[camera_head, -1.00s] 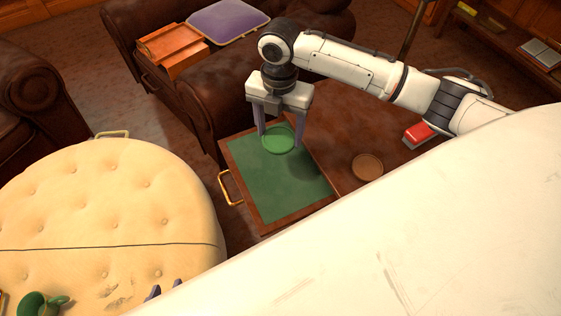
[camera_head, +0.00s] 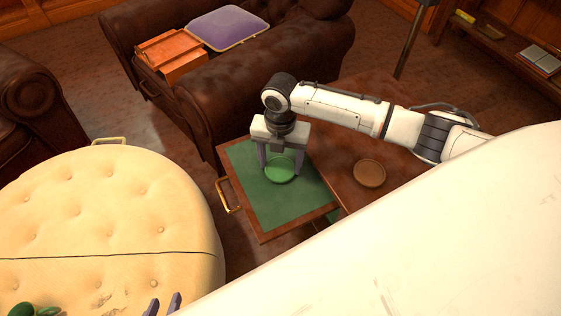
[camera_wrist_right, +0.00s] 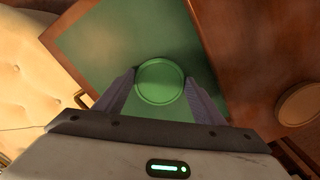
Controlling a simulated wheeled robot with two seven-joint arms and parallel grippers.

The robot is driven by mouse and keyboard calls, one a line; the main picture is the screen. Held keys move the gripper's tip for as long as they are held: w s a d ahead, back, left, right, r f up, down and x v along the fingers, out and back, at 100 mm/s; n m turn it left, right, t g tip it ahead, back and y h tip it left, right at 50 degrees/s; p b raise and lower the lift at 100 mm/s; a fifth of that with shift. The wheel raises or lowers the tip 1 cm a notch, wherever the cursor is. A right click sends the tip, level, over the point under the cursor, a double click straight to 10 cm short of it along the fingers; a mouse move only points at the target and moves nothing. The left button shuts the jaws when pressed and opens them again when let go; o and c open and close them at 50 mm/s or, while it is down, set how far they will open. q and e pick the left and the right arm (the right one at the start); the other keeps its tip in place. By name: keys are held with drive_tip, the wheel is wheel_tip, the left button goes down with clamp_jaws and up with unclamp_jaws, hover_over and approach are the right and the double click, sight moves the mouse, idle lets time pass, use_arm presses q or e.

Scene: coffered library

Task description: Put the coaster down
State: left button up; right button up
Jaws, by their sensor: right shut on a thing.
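A round green coaster (camera_head: 280,171) is between the fingers of my right gripper (camera_head: 280,174), which is shut on it. The coaster lies flat over the green surface of a wood-edged pull-out leaf (camera_head: 262,206). It is very low, at or just above the surface; I cannot tell whether it touches. In the right wrist view the coaster (camera_wrist_right: 159,81) shows between both fingertips, with the green leaf (camera_wrist_right: 108,32) around it. My left gripper (camera_head: 163,306) shows only its two fingertips at the bottom edge, apart, with nothing visible between them.
A brown round coaster (camera_head: 369,173) lies on the wooden table (camera_head: 335,160) right of the leaf. A brass handle (camera_head: 228,196) sticks out at the leaf's left. A tufted cream ottoman (camera_head: 100,215) fills the left, and a brown leather sofa (camera_head: 230,100) stands behind.

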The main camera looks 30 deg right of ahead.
sight(280, 166)
drive_tip(key=o, duration=1.1)
drive_tip(key=shift+f, duration=0.1)
drive_tip(key=shift+c, duration=0.2)
wheel_tip(280, 166, up, 12)
drive_tip(key=p, duration=0.2)
drive_tip(key=shift+r+p, duration=0.2)
drive_tip(key=shift+p, duration=0.15)
drive_tip(key=shift+a+f, duration=0.1)
